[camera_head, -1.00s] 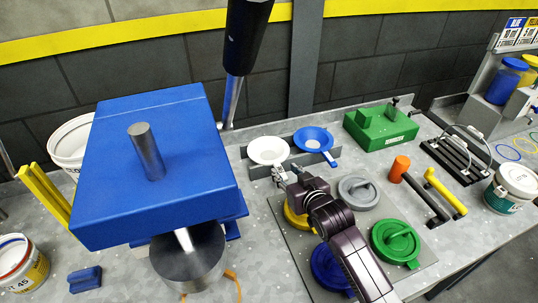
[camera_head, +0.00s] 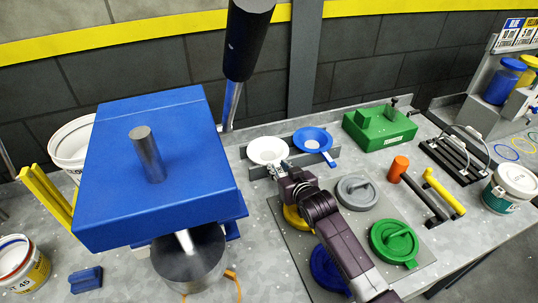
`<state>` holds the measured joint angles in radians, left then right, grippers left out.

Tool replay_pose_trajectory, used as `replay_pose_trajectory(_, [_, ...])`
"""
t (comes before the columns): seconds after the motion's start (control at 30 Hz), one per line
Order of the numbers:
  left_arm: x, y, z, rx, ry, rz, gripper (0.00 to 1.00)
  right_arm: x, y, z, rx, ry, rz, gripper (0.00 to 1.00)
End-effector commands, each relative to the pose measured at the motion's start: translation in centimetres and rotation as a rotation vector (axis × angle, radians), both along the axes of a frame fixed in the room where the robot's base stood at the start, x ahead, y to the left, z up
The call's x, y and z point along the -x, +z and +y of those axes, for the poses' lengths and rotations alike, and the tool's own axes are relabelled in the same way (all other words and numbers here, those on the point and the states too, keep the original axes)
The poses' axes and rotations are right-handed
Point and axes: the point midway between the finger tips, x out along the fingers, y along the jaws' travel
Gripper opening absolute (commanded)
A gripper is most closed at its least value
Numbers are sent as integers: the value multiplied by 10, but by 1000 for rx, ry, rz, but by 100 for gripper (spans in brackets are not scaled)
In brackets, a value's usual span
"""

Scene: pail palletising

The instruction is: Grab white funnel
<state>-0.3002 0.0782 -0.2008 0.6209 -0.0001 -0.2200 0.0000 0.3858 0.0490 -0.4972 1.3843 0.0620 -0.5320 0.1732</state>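The white funnel (camera_head: 267,148) sits in the rack at the back of the bench, left of the blue funnel (camera_head: 313,137). My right gripper (camera_head: 279,170) is at the front edge of the white funnel, on its near right side. Its fingers are small here and overlap the funnel's lower edge and tab, so I cannot tell whether they are closed on it. The funnel still appears seated in the rack. My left gripper is not in view.
A large blue machine block (camera_head: 160,165) stands left of the funnels. Below my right arm are lids, including a grey lid (camera_head: 357,191) and a green lid (camera_head: 394,242). A green box (camera_head: 380,128) stands right of the blue funnel.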

Motion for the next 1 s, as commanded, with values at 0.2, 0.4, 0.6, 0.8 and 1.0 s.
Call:
replay_pose_trajectory(0.2, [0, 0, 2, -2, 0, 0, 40, 0, 0, 0, 0, 0, 0, 0])
replay_pose_trajectory(0.4, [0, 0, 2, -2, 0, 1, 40, 0, 0, 0, 0, 0, 0, 0])
replay_pose_trajectory(0.6, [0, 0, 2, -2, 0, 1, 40, 0, 3, 0, 0, 0, -1, 0])
replay_pose_trajectory(0.8, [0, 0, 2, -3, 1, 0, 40, -1, 24, 0, -2, 0, -5, 0])
replay_pose_trajectory(1.0, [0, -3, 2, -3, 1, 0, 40, -1, 72, 0, -2, -1, -9, 0])
